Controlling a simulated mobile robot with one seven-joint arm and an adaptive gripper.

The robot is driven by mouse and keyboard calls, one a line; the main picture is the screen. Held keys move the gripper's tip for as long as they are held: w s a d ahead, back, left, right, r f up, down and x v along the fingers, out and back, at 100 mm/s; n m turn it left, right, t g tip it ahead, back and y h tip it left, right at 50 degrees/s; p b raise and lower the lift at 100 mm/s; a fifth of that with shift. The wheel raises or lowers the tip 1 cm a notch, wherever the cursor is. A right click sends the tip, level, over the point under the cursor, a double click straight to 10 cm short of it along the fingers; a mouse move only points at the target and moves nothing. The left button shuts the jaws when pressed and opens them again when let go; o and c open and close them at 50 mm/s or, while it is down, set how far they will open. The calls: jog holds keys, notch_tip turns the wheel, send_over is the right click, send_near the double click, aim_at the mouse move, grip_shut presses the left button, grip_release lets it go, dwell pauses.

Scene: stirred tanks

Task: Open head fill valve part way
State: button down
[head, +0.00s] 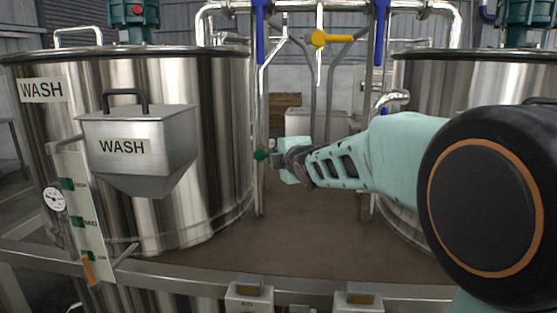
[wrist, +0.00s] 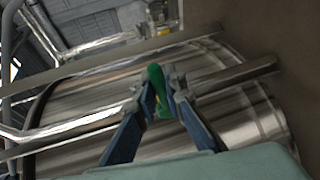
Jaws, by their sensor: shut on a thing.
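A green valve handle (head: 261,155) sits on a thin vertical pipe just right of the left WASH tank (head: 215,120). My gripper (head: 277,159) reaches in from the right and is at this handle. In the wrist view, the green handle (wrist: 157,84) lies between the two fingers of my gripper (wrist: 160,92), which are shut on it. The fingers hide part of the handle, and its exact angle is hard to tell. No label shows on this valve.
Blue levers (head: 381,30) and a yellow lever (head: 331,38) hang on pipework above. A grey WASH hopper (head: 137,150) stands out from the left tank. Another steel tank (head: 470,78) is behind my arm. A rail (head: 200,271) with small boxes (head: 249,295) crosses the front.

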jog(key=shift+a+r+n+g+h+b, duration=0.2)
jog(key=shift+r+n+h+b, duration=0.25)
jog(key=shift+n, duration=0.35)
jog(key=shift+a+r+n+g+h+b, duration=0.2)
jog(key=shift+r+n+h+b, duration=0.1)
jog(key=shift+r+n+h, duration=0.4)
jog(key=shift+f, duration=0.15)
jog(key=c, duration=2)
grip_release()
jog(key=shift+o, duration=0.2)
jog(key=shift+d, duration=0.1)
jog(key=v, duration=0.7)
jog(key=shift+s, duration=0.2)
